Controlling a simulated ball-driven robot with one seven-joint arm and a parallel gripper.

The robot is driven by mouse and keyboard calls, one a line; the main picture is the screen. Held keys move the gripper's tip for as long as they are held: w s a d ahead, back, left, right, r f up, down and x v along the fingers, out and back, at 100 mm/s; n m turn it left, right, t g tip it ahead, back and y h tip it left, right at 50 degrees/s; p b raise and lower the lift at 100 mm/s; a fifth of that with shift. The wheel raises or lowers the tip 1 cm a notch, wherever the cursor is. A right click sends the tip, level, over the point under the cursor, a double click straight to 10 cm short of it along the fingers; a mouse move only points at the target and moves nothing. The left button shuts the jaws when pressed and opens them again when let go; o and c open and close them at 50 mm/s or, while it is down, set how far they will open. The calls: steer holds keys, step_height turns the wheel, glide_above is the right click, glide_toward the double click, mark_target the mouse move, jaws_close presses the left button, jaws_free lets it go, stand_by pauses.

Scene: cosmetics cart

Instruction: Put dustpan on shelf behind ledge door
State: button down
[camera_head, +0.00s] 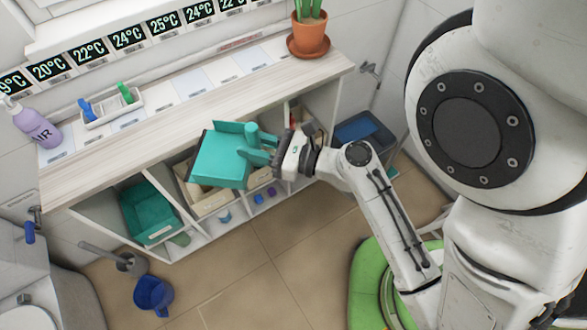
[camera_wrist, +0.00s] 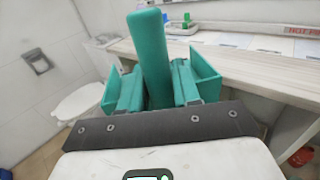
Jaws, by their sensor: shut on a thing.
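The teal dustpan (camera_head: 222,158) is held in the air in front of the ledge (camera_head: 180,108), overlapping the open shelf compartments in the head view. My gripper (camera_head: 276,153) is shut on its handle, at the dustpan's right. In the wrist view, the handle (camera_wrist: 150,50) rises between the fingers and the pan's side wall (camera_wrist: 206,72) shows behind. The shelf (camera_head: 178,262) under the ledge has open-fronted compartments split by white dividers. I cannot make out a door on it. The dustpan and my gripper hide part of the middle compartments.
A teal bin (camera_head: 150,212) fills the left compartment, and a wooden box (camera_head: 208,203) stands in the middle. A plant pot (camera_head: 309,38), tray (camera_head: 112,106) and spray bottle (camera_head: 36,124) are on the ledge.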

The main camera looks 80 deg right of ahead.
steer(key=w+a+f+n+y, duration=0.1)
steer(key=w+a+f+y, duration=0.1)
steer(key=w+a+f, duration=1.3)
steer(key=w+a, duration=0.1)
steer(key=a, duration=0.1)
steer(key=shift+w+a+f+n+y, duration=0.2)
steer(key=shift+w+a+n+y, duration=0.15)
steer(key=shift+w+n+y, duration=0.05)
